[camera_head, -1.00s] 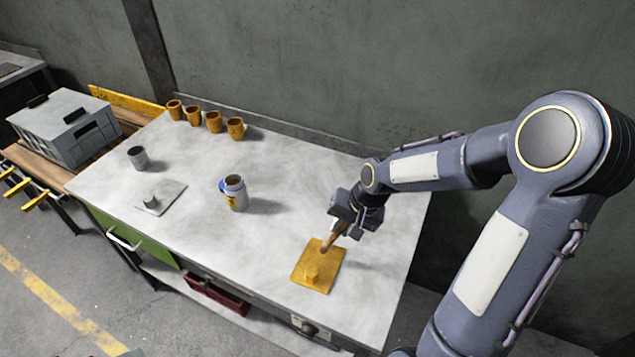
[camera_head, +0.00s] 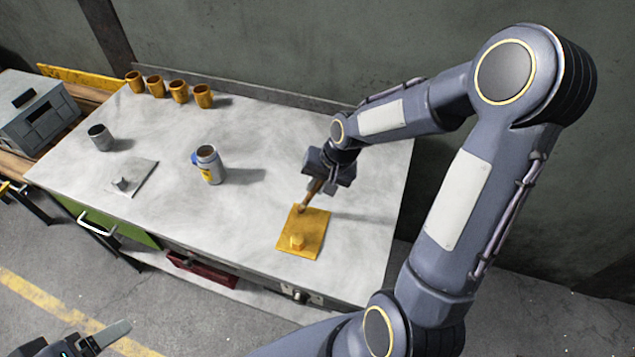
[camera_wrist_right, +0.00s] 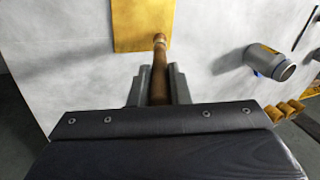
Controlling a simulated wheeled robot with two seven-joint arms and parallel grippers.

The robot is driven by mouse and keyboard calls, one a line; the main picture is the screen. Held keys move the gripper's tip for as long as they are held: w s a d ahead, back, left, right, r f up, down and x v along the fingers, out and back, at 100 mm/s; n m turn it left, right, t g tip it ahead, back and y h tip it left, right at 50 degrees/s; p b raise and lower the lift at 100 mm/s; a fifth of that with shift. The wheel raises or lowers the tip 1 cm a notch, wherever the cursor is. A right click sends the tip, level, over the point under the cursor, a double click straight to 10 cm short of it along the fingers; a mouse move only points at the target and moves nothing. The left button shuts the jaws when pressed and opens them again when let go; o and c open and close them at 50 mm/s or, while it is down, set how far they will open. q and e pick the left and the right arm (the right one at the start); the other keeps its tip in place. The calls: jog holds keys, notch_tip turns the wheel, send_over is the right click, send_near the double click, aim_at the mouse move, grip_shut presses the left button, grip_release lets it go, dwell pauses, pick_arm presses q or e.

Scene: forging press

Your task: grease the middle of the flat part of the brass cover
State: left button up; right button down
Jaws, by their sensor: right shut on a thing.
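The brass cover (camera_head: 312,236) is a flat yellow plate with a small raised knob near its front end, lying on the bench's near right part. My right gripper (camera_head: 318,185) is shut on a brush (camera_head: 309,197) with a brown wooden handle. The brush slants down, its tip over the cover's far part, behind the knob; I cannot tell if it touches. The right wrist view shows the brush (camera_wrist_right: 159,78) between the fingers and part of the cover (camera_wrist_right: 137,22). My left gripper (camera_head: 100,337) shows partly at the lower left, away from the bench; its opening is unclear.
A grey can with a yellow label (camera_head: 209,167) stands mid-bench. A grey plate with a knob (camera_head: 138,180) and a dark-topped grey cup (camera_head: 100,138) are farther left. Several brass cups (camera_head: 179,92) line the back edge. A grey crate (camera_head: 38,118) stands left. Bench around the cover is clear.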

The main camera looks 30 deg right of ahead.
jog(key=shift+f+b, duration=0.45)
jog(key=shift+f, duration=0.05)
dwell(0.6)
jog(key=shift+s+a, duration=0.15)
jog(key=shift+s+a+r, duration=0.1)
jog(key=shift+s+a, duration=0.05)
jog(key=shift+w+d, duration=0.6)
jog(key=shift+d, duration=0.05)
jog(key=shift+s+a+b, duration=0.3)
jog(key=shift+s+a, duration=0.35)
jog(key=shift+w, duration=0.1)
